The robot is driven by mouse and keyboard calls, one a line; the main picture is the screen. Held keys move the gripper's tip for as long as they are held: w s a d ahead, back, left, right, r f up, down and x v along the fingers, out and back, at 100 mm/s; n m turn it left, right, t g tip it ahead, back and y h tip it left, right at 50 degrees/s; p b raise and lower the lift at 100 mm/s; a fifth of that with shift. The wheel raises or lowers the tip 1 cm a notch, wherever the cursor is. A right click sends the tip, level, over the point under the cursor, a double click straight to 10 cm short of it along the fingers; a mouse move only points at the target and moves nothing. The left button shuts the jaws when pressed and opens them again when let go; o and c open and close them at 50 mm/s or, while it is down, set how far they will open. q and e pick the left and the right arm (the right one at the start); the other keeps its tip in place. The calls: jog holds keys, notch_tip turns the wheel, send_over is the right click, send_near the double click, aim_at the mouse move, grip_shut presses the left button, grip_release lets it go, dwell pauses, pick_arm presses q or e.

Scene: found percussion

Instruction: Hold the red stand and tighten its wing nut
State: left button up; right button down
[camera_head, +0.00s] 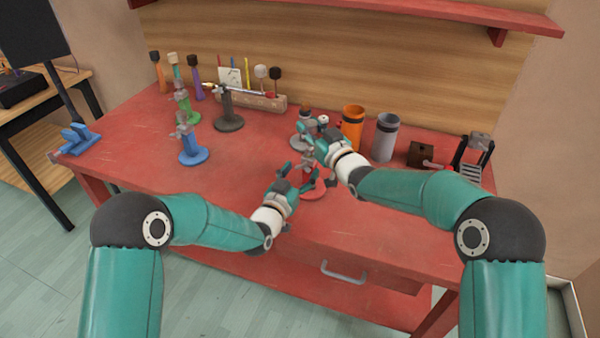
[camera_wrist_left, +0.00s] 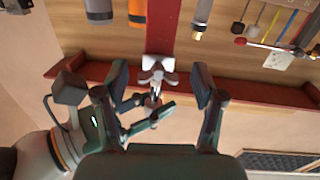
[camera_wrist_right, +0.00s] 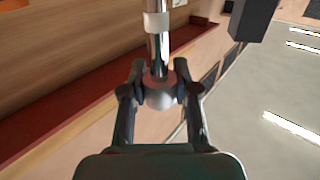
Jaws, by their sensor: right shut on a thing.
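The red stand (camera_head: 313,194) stands upright on the red table near its front. In the left wrist view its red post (camera_wrist_left: 165,30) hangs from the top of the picture, with a silver wing nut (camera_wrist_left: 157,75) at its clamp and a thin rod beyond. My right gripper (camera_head: 311,143) is shut on the stand's upper part, seen as a steel rod (camera_wrist_right: 159,50) with a rounded end between the fingers in the right wrist view. My left gripper (camera_head: 295,178) is open beside the post. Its fingers (camera_wrist_left: 162,95) are apart, with the wing nut in view between them, no contact visible.
A blue stand (camera_head: 192,155), a green stand (camera_head: 186,115) and a black stand (camera_head: 229,122) stand to the left. An orange cup (camera_head: 352,128), a grey cup (camera_head: 385,137) and a brown box (camera_head: 422,154) are at the right.

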pick_arm(q)
jog(key=shift+r, duration=0.1)
jog(key=v, duration=1.2)
pick_arm(e)
jog(key=shift+f, duration=0.1)
jog(key=c, duration=0.8)
grip_release()
